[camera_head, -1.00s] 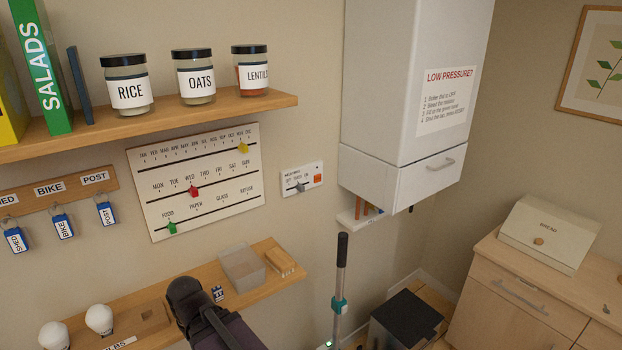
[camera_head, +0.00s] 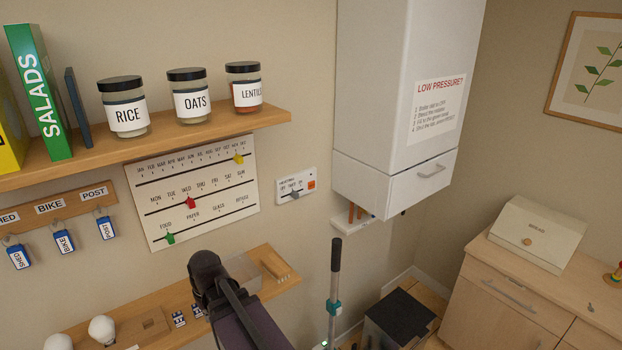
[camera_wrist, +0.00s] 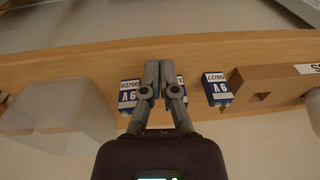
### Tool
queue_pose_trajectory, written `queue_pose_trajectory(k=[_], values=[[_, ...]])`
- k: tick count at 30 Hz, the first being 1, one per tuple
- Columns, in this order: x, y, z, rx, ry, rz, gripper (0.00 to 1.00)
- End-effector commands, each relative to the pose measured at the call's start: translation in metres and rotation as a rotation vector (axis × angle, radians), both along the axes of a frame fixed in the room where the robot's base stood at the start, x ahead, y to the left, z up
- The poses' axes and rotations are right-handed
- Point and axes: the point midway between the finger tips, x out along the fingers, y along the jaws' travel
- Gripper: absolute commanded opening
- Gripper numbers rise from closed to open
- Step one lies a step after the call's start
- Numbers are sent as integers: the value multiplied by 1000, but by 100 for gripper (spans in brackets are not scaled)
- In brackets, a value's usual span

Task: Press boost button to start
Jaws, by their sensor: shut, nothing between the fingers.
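A small white control panel (camera_head: 291,190) is on the wall between the planner board and the white boiler cabinet. It has an orange square button (camera_head: 311,184) at its right end and a grey slider knob (camera_head: 294,195). Its lettering is too small to read surely, so I cannot confirm which part is marked boost. My arm rises in front of the lower shelf, below and left of the panel, apart from it in the picture. In the wrist view my gripper (camera_wrist: 159,66) is shut and empty, over the wooden shelf and its batteries. The panel is not in the wrist view.
The lower shelf (camera_head: 165,345) holds a translucent bin (camera_wrist: 57,118), blue 9V batteries (camera_wrist: 217,88), a wooden block (camera_wrist: 270,85) and bulbs (camera_head: 102,329). The planner board (camera_head: 215,170) hangs left of the panel. The boiler cabinet (camera_head: 385,180) juts out at its right.

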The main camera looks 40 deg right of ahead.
Motion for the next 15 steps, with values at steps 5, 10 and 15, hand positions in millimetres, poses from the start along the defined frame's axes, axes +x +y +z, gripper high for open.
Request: queue_pose_trajectory(k=[5, 10, 15], values=[[25, -39, 41, 33, -64, -65, 0], [42, -76, 54, 61, -123, -126, 0], [55, -119, 61, 86, -181, -193, 0]])
